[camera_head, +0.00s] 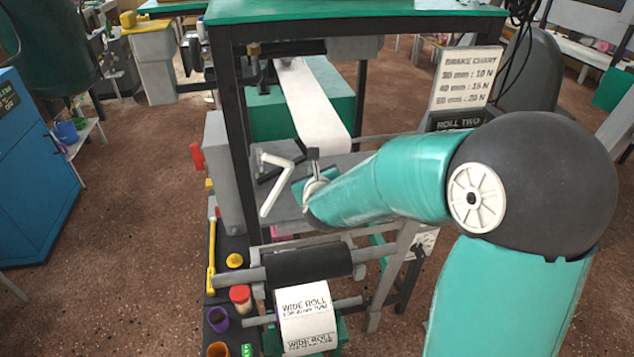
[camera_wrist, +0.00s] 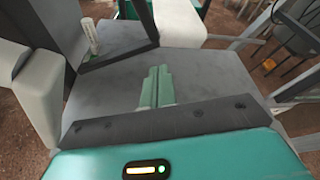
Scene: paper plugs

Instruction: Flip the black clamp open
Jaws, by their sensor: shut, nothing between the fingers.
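A dark bar, which looks like the black clamp (camera_head: 275,167), lies slanted over the grey machine deck in the head view. In the wrist view a dark angled bar (camera_wrist: 122,57) lies beyond my fingers, with an upright part at its right end. I cannot tell clearly where its hinge is. My gripper (camera_wrist: 155,73) is shut and empty, its green fingers over the bare grey deck and apart from the bar. In the head view my gripper (camera_head: 303,188) is partly hidden by my arm, to the right of a white bent handle (camera_head: 269,180).
A pale block (camera_wrist: 35,95) stands close on the left in the wrist view. A white paper strip (camera_head: 308,95) runs down to the deck. A dark roller (camera_head: 308,263) and a wide paper roll (camera_head: 306,312) sit in front. Dark frame posts (camera_head: 232,130) stand around the machine.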

